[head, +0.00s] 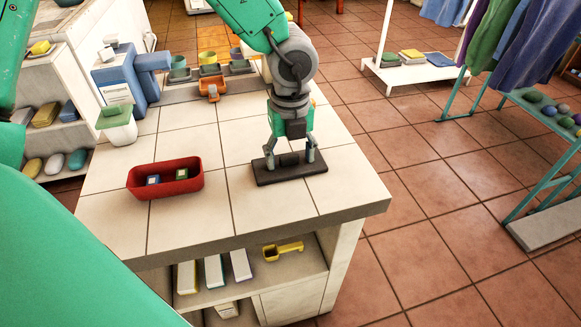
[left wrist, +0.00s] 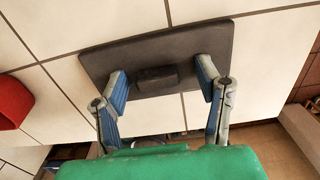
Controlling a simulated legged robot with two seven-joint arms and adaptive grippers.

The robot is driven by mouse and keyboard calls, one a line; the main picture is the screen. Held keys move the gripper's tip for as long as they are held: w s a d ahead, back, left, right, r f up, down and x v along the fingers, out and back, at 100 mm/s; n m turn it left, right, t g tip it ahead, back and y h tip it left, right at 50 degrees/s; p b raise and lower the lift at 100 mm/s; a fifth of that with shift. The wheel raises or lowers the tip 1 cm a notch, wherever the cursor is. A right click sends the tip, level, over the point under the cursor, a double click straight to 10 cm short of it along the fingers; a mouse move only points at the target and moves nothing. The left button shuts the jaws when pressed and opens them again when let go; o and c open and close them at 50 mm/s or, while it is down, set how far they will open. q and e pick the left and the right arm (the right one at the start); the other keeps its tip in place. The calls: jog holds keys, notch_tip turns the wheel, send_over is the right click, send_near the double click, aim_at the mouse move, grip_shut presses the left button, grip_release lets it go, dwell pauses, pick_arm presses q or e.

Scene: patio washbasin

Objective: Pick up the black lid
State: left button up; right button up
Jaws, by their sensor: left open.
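The black lid (head: 312,169) is a flat dark rectangle with a small raised handle in its middle. It lies on the white tiled counter (head: 235,205). In the left wrist view the lid (left wrist: 191,50) fills the upper middle, with its handle between my fingers. My left gripper (head: 289,160) points down over the lid. In the left wrist view my left gripper (left wrist: 165,85) is open, with one finger on each side of the handle and a gap to it on both sides. I cannot tell whether the fingertips touch the lid. My right gripper is not in view.
A red bin (head: 165,189) with two small boxes stands left of the lid. A blue dispenser (head: 118,83) and a green-topped white container (head: 118,128) stand farther back. An orange item (head: 210,88) and several bowls are behind. The counter between bin and lid is clear.

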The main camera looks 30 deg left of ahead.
pick_arm(q)
jog(key=shift+a, duration=0.1)
jog(key=c, duration=1.1)
